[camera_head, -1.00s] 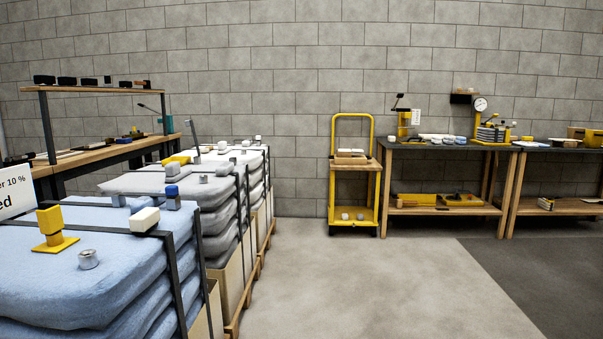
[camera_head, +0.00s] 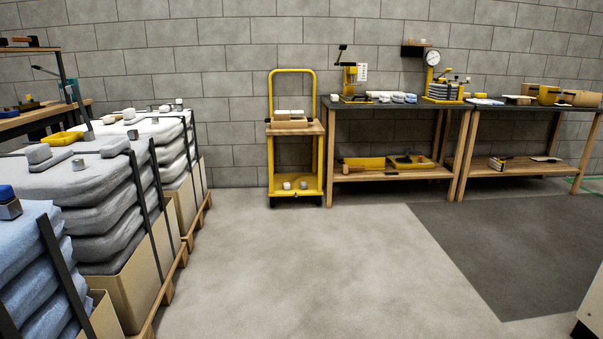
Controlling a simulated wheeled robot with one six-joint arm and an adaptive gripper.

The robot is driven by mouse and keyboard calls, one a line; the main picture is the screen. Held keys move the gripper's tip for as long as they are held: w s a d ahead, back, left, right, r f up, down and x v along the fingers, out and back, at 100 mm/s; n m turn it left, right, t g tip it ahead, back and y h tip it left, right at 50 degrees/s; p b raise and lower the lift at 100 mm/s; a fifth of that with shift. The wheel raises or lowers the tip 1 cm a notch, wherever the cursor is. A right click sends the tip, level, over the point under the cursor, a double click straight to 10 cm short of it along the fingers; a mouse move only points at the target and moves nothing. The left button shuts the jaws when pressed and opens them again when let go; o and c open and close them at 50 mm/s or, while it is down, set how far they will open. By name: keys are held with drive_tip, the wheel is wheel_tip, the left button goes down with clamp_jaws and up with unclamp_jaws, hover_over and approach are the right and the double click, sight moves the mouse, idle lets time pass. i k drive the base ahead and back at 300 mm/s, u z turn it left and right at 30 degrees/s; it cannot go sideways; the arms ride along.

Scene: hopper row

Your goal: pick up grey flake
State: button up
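No piece that I can surely name as the grey flake stands out. A strapped stack of grey sacks (camera_head: 95,210) stands at the left, in a tan box on a pallet. On top of it lie a grey block (camera_head: 38,153) and another grey block (camera_head: 115,147) at its right edge. They are too small to tell whether either is the flake. My gripper is not in view.
Blue sacks (camera_head: 35,265) stand nearer at the left edge, whiter sacks (camera_head: 172,130) farther back. A yellow trolley (camera_head: 296,130) stands by the wall. A dark-topped workbench (camera_head: 395,105) is right of it. The grey floor (camera_head: 320,250) in the middle is clear.

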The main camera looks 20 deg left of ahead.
sight(116, 146)
drive_tip(key=u, duration=0.25)
drive_tip(key=i, duration=1.9)
drive_tip(key=u, duration=1.1)
drive_tip(key=i, duration=1.2)
drive_tip(key=u, duration=1.85)
drive_tip(key=i, duration=0.65)
drive_tip(key=u, duration=0.5)
